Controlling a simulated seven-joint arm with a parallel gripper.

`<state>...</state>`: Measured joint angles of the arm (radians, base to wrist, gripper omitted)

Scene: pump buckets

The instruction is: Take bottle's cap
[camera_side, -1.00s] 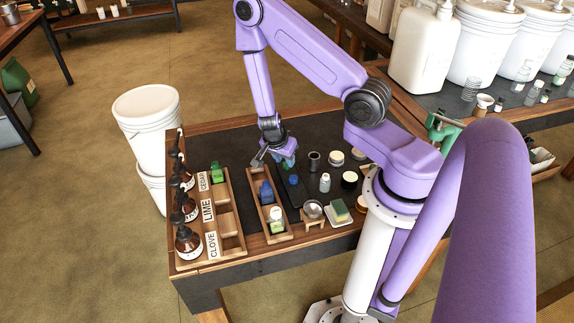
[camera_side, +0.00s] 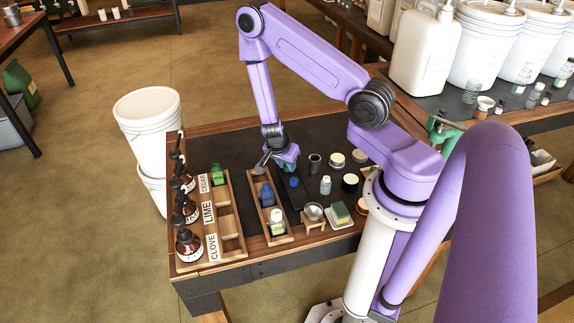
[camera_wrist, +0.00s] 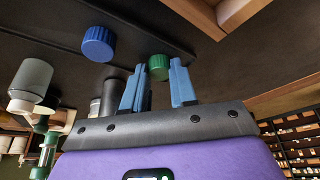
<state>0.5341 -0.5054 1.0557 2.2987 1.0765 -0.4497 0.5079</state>
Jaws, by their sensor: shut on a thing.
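My gripper (camera_side: 287,163) is low over the dark tray, just beyond the wooden bottle tray (camera_side: 286,236). In the wrist view, a ribbed green cap (camera_wrist: 159,67) sits between the blue fingers of my gripper (camera_wrist: 158,80), which are shut on it. The contact is partly hidden. A blue cap (camera_side: 294,182) lies on the dark tray closer to the side camera; it also shows in the wrist view (camera_wrist: 98,44). A blue bottle (camera_side: 266,196) and a bottle with a pale top (camera_side: 277,222) stand in the wooden tray. A green bottle (camera_side: 217,175) stands in the labelled rack.
The labelled rack (camera_side: 233,246) and brown pump bottles (camera_side: 188,243) are on the left. The black mat behind my gripper is clear.

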